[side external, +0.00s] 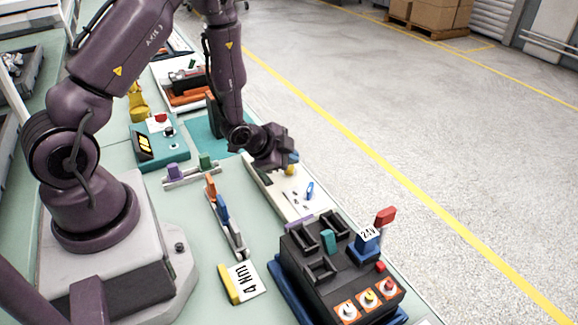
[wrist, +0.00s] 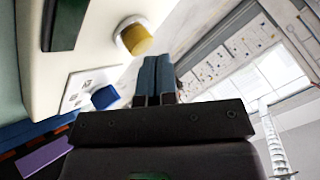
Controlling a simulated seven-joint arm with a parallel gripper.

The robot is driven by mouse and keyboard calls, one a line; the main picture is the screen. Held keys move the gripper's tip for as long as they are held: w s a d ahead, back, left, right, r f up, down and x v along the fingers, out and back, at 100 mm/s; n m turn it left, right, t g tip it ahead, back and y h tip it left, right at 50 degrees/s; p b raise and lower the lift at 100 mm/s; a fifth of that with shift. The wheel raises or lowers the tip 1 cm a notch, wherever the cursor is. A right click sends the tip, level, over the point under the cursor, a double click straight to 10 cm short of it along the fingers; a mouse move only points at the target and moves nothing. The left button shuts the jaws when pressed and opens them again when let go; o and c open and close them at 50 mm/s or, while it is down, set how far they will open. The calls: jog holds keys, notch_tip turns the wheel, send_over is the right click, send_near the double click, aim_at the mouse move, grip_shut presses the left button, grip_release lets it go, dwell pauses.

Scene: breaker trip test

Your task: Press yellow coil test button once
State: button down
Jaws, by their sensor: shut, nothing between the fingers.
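The yellow button (wrist: 137,38) stands out from a cream panel (wrist: 85,35) in the wrist view. It also shows in the side view (side external: 290,170), just below my gripper (side external: 293,157). In the wrist view my gripper's blue fingers (wrist: 157,75) are shut together with nothing between them. The fingertips appear close beside the yellow button, to its lower right. I cannot tell whether they touch it. A blue lever (wrist: 105,97) sits on the same panel, and it also shows in the side view (side external: 310,190).
A black device (side external: 325,262) with several buttons and a red flag-like part (side external: 385,216) stands nearer the camera. A teal box with a red button (side external: 160,118) and a rail with coloured clips (side external: 190,174) lie to the left. A white-and-yellow block (side external: 242,283) lies in front.

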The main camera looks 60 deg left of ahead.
jog(key=shift+f, duration=0.5)
dwell(0.6)
jog(key=shift+r, duration=0.9)
jog(key=shift+r, duration=0.1)
jog(key=shift+r, duration=2.45)
